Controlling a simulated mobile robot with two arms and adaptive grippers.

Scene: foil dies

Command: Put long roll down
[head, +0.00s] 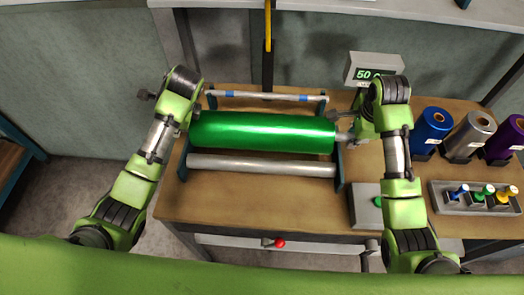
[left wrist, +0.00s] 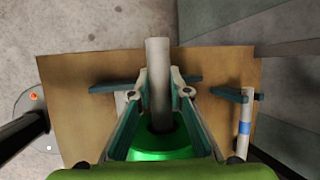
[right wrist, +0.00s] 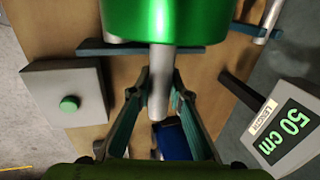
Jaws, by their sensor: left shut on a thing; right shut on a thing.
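The long roll (head: 262,132) is a shiny green cylinder lying level across the stand on the table, between a rear bar and a front roller. My left gripper (head: 191,118) is at its left end, with its fingers closed on the pale core end (left wrist: 158,75) in the left wrist view. My right gripper (head: 350,134) is at its right end, shut on the other core end (right wrist: 160,90) in the right wrist view. I cannot tell whether the roll touches the stand or is held just above it.
The stand has dark blue side plates (head: 339,168), a grey front roller (head: 262,166) and a rear bar with blue bands (head: 265,96). A display (head: 374,68) reads 50 cm. Blue, silver and purple rolls (head: 432,128) stand at right. A grey box with a green button (head: 366,204) sits nearer.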

